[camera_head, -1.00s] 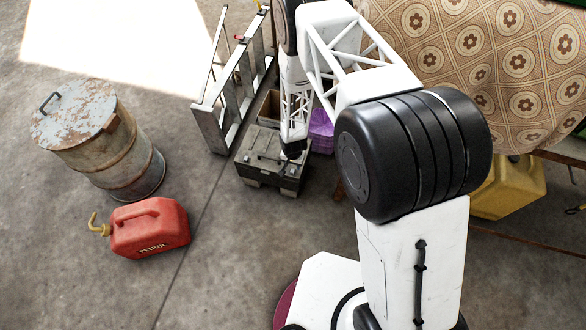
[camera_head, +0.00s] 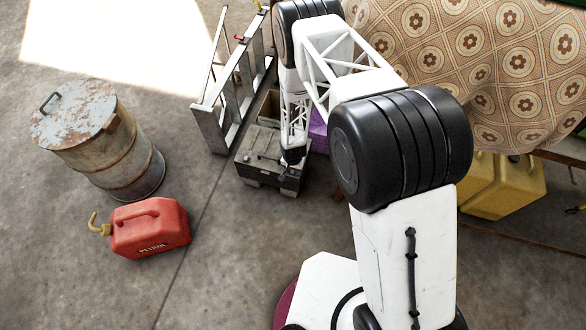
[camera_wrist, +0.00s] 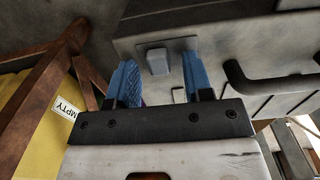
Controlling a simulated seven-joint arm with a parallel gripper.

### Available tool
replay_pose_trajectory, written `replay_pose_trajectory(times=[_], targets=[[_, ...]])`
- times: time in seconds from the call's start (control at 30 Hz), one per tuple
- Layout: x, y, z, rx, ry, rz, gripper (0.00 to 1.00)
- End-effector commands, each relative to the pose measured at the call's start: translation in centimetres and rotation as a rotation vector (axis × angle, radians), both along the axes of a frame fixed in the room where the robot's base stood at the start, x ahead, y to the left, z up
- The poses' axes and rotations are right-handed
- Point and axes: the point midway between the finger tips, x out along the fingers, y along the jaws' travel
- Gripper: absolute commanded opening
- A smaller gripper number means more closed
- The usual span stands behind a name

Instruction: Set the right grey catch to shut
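A dark grey box (camera_head: 255,168) stands on the floor left of my arm in the head view. In the wrist view its grey face (camera_wrist: 222,28) fills the upper part, with a small grey catch (camera_wrist: 157,60) on a plate and a black bar handle (camera_wrist: 265,84) to its right. My gripper (camera_wrist: 160,66) is open, its two blue fingers apart on either side of the catch; I cannot tell whether either finger touches it. In the head view my wrist end is at the box's right side, and the fingers and catch are too small or hidden to make out.
A cloth-covered table (camera_head: 500,70) and yellow cans (camera_head: 515,190) are at right. A red petrol can (camera_head: 150,230) and rusty drum (camera_head: 125,155) stand left on open floor.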

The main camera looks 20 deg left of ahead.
Motion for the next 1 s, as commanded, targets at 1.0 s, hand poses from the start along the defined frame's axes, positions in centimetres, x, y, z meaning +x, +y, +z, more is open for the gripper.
replay_pose_trajectory(times=[1.0], targets=[[0.0,2.3,0.0,0.0,0.0,0.001,0.0]])
